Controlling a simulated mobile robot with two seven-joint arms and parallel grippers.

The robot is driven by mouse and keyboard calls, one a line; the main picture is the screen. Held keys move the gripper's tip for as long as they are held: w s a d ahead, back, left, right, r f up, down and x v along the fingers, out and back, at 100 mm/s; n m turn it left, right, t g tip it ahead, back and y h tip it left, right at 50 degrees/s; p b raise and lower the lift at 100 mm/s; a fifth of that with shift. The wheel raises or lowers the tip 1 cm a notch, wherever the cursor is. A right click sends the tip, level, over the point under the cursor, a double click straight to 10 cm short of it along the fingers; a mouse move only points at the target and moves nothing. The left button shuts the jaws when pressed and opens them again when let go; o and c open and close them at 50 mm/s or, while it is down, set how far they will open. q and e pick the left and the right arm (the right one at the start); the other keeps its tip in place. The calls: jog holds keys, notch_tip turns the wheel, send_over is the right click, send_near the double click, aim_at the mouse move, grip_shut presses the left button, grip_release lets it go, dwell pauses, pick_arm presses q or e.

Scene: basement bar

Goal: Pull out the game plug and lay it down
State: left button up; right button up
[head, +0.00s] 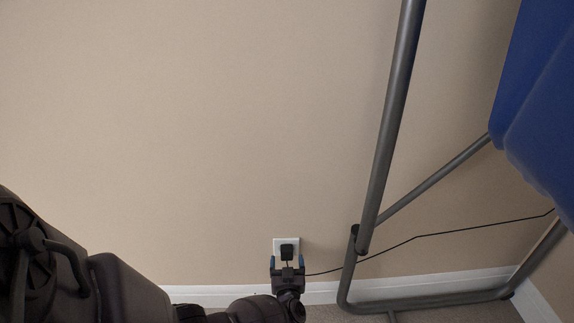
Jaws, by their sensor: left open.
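The black game plug (287,251) sits in a white wall outlet (277,243) low on the beige wall. A thin black cord (420,237) runs from near the plug to the right, behind the metal frame. My left gripper (288,263) is at the plug, its two blue-tipped fingers apart, one on each side of the plug's lower part. The fingers look open; whether they touch the plug I cannot tell. My right gripper is not in view.
A grey tubular metal frame (388,130) stands to the right, with a blue panel (540,100) at the upper right. A white baseboard (325,291) runs along the wall above a strip of carpet (345,314). The wall to the left is bare.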

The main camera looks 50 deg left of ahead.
aim_at(287, 257)
pick_arm(q)
jog(key=shift+x, duration=1.35)
jog(key=shift+r, duration=0.1)
jog(key=c, duration=1.4)
jog(key=shift+p+v, duration=1)
jog(key=shift+v, duration=1.95)
jog(key=shift+d, duration=0.1)
